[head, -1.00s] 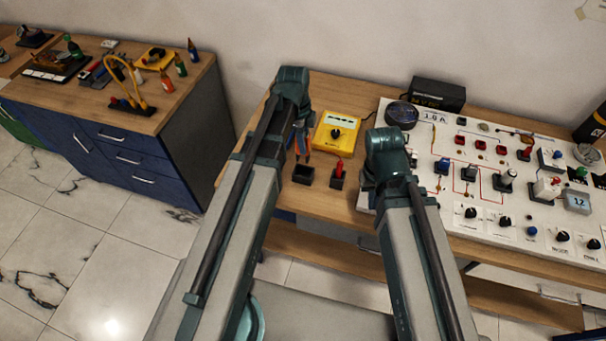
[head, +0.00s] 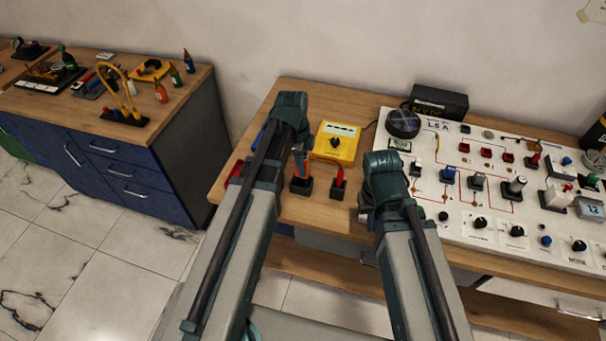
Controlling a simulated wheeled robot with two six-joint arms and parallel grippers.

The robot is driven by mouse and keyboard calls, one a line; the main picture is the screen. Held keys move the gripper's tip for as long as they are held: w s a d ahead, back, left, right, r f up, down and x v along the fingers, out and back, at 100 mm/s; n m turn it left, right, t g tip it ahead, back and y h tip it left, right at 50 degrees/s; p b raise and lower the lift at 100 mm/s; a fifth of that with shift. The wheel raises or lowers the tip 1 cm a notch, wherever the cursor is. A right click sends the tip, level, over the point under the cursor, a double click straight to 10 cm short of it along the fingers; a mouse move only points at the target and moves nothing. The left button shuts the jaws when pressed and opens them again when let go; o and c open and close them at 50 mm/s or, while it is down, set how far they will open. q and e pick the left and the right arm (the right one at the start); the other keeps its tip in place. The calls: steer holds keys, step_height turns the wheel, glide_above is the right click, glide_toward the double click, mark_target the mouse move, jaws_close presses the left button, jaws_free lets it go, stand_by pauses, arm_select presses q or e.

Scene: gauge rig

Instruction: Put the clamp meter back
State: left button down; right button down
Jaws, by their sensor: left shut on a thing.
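My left gripper (head: 299,150) is mostly hidden by its own arm. It is shut on a slim orange and blue piece, seemingly the clamp meter (head: 300,168), mostly upright. The piece's lower end is at a small dark holder (head: 301,187) on the bench; I cannot tell whether it is inside or just above it. My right gripper (head: 367,200) is largely hidden behind its arm beside the panel, so its jaws cannot be made out.
A second dark holder (head: 337,191) with a red-handled piece stands just right. A yellow meter (head: 335,143) lies behind. A white panel (head: 490,217) with knobs and switches fills the right of the wooden bench (head: 285,92). A blue cabinet (head: 125,165) stands left.

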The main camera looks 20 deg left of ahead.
arm_select(q)
steer(key=shift+f+b, duration=1.25)
steer(key=shift+f, duration=0.35)
steer(key=shift+f, duration=0.2)
steer(key=c, duration=0.6)
jaws_free()
steer(key=shift+r, duration=0.1)
